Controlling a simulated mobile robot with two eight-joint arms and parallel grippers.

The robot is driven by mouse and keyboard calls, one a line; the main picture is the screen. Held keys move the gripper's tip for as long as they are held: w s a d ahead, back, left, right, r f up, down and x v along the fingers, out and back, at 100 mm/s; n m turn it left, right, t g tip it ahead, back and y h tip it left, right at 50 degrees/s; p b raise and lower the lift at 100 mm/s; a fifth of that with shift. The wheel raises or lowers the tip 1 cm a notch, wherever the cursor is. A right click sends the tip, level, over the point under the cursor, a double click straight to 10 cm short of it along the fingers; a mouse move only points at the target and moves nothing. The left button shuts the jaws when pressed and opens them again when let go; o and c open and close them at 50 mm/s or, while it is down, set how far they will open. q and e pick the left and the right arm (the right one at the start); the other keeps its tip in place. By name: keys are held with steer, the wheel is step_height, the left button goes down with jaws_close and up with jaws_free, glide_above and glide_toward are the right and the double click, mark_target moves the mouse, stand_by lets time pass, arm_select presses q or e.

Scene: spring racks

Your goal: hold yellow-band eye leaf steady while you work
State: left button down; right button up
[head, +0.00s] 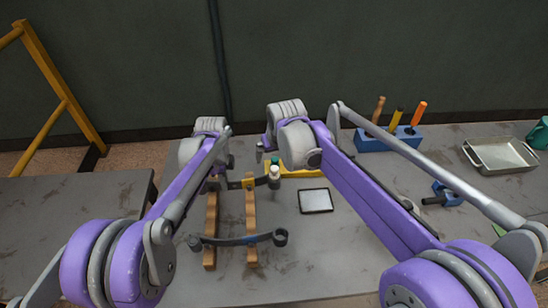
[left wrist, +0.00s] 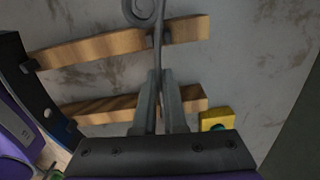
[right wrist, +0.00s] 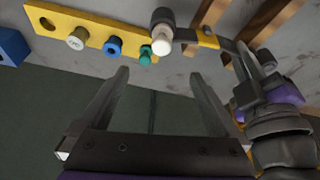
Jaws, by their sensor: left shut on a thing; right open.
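The yellow-band eye leaf (head: 262,182) lies across two wooden rails, its yellow band over the right rail. My left gripper (left wrist: 160,74) is shut on this leaf; in the left wrist view one curled eye (left wrist: 140,9) shows beyond the fingers. In the head view my arm hides the leaf's left end. A white bushing (right wrist: 161,43) stands at the leaf's right eye (right wrist: 162,17); how deep it sits I cannot tell. My right gripper (right wrist: 160,73) is open and empty, its fingers pointing towards that eye and the yellow rack.
A blue-band leaf (head: 228,241) lies across the rails in front. The yellow rack (right wrist: 64,20) holds beige, blue and green bushings. A dark-framed panel (head: 315,200) lies to the right. A blue tool block (head: 372,143), metal tray (head: 500,155) and blue clamp-like item (head: 447,195) stand farther right.

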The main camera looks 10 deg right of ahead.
stand_by(0.4)
arm_select(q)
steer(key=c, duration=0.9)
jaws_free()
